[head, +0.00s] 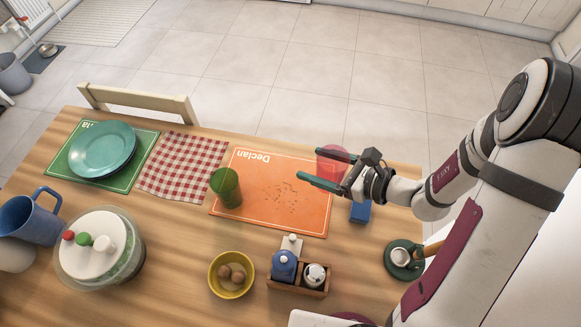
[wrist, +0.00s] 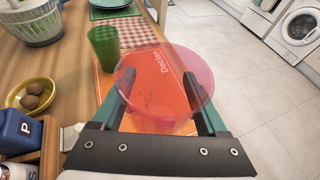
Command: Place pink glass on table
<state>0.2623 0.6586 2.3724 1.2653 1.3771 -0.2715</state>
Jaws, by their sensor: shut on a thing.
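The pink glass (head: 333,158) is translucent and sits between the fingers of my gripper (head: 326,169) at the right end of the orange placemat. In the wrist view the pink glass (wrist: 165,82) fills the space between the two green-backed fingers of my gripper (wrist: 165,100), and the orange mat shows through it. My gripper is shut on it. Whether its base touches the surface below cannot be told. The wooden table (head: 165,235) runs across the head view.
A green glass (head: 227,187) stands on the orange placemat (head: 270,220). Nearby are a yellow bowl (head: 231,290), a wooden caddy with shakers (head: 315,289), a blue block (head: 360,212) and a dark green round item (head: 404,268). The table's far edge lies close behind the pink glass.

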